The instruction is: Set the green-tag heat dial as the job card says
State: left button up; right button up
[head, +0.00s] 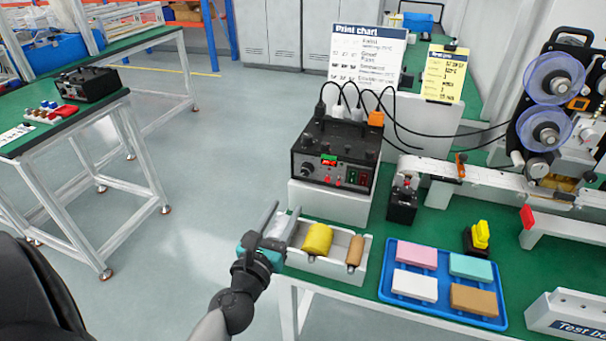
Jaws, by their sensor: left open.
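A black control box (336,155) stands on a white riser (327,203) at the back left of the green bench. Its front has a small lit display with green and red, a dark round knob (307,168) at left and small red and green parts. Which dial has the green tag is too small to tell. A yellow card (445,76), perhaps the job card, hangs at the back; its writing is not readable. My left gripper (277,222) is open and empty, in front of and below the box, by the left end of a white tray. My right gripper is not in view.
The white tray (290,258) holds a yellow roll (317,239) and a tan cylinder (355,250). A blue tray (455,314) holds several coloured blocks. A print chart (367,56) stands behind the box, with cables before it. A small black device (402,203) stands right of the box.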

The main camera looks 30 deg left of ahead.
aim_at(305, 173)
pick_arm(q)
jog(key=x, duration=1.2)
jog(key=shift+w, duration=0.2)
grip_shut()
